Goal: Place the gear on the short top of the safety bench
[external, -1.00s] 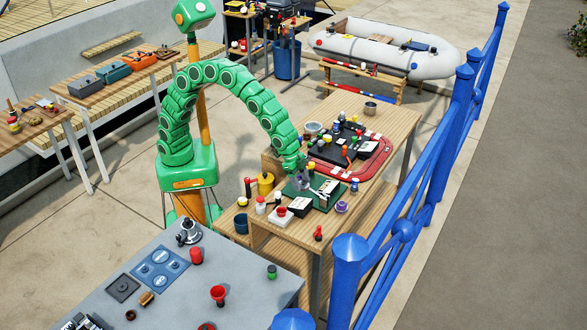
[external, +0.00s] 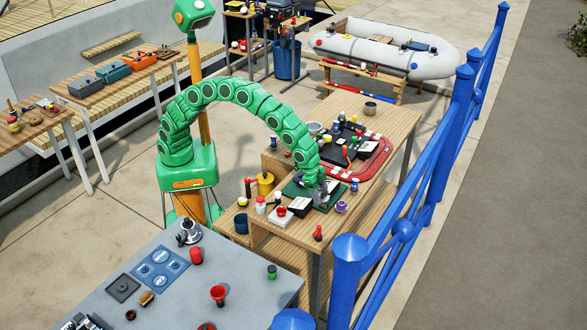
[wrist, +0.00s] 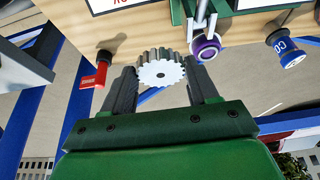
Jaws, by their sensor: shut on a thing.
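My gripper (wrist: 160,80) is shut on a grey toothed gear (wrist: 161,72) with a pale face, seen between its two dark fingers in the wrist view. In the external view my gripper (external: 322,190) is over the wooden bench (external: 290,235), near the green board; the gear is too small to make out there. The bench has a long top at the back right and a front part toward the camera. I cannot tell for certain which part is the short top.
On the bench are a green board (external: 297,190), a red-rimmed tray (external: 376,160), a purple ring (external: 341,206), a blue-capped bottle (external: 354,185), a red item (external: 318,233) and a yellow canister (external: 265,183). A blue railing (external: 440,140) runs along the right.

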